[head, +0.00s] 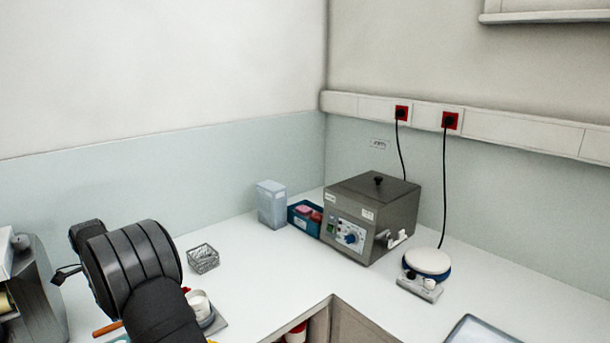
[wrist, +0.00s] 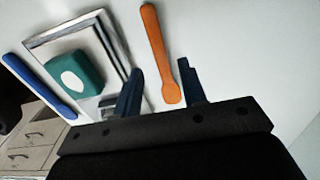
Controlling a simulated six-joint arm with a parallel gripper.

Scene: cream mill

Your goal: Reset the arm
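My gripper (wrist: 160,78) shows in the wrist view with its two dark fingers spread apart and nothing held between them. An orange spatula (wrist: 156,50) lies on the white counter beyond the fingers, in line with the gap. Its end also shows in the head view (head: 107,328), at the lower left beside my arm. My dark arm (head: 130,270) fills the lower left of the head view, and my fingertips cannot be made out there.
In the head view, a wire basket (head: 203,259), a metal bath (head: 370,215) and a round-topped device (head: 428,262) stand on the counter.

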